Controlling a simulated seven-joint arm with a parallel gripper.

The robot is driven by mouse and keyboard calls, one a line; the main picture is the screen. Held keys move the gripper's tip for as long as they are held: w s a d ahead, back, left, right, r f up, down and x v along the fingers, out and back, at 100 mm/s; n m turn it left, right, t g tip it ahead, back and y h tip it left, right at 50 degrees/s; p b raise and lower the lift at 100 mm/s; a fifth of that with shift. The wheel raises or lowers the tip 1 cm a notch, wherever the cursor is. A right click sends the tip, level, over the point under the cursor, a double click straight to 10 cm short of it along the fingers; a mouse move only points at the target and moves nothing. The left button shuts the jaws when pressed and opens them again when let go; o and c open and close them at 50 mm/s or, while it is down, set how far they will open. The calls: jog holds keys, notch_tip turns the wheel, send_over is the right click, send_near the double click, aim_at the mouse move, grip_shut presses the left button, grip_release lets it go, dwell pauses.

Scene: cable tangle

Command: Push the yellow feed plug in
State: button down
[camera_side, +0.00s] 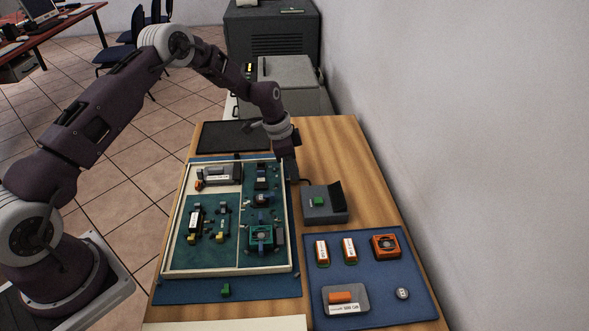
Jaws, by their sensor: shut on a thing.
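My gripper (289,179) points down at the right rim of the cream-edged tray (288,220), near its far right corner. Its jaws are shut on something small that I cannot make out. A thin dark strand shows just right of the fingertips.
A grey device with a green button (318,202) stands just right of my gripper. A blue mat (380,310) at the front right holds orange parts and a grey box. A green piece (225,290) lies before the tray. A wall closes the right side.

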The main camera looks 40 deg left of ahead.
jog(key=shift+s+a, duration=0.25)
jog(key=shift+a, duration=0.05)
jog(key=c, duration=1.4)
grip_release()
jog(key=shift+c, duration=0.2)
jog(key=shift+r, duration=3.05)
jog(key=s+d+r+n+t+y, duration=0.1)
jog(key=s+d+r+n, duration=0.1)
jog(key=s+r, duration=0.75)
jog(key=s+d+r+n+t+y, duration=0.1)
jog(key=s+d+r+n, duration=0.1)
jog(key=s+r, duration=0.8)
jog(key=s+r+n, duration=0.2)
jog(key=s, duration=0.7)
jog(key=s+d+r+n+t, duration=0.1)
jog(key=s+r+n, duration=0.2)
jog(key=s, duration=0.7)
jog(key=shift+s+t, duration=0.3)
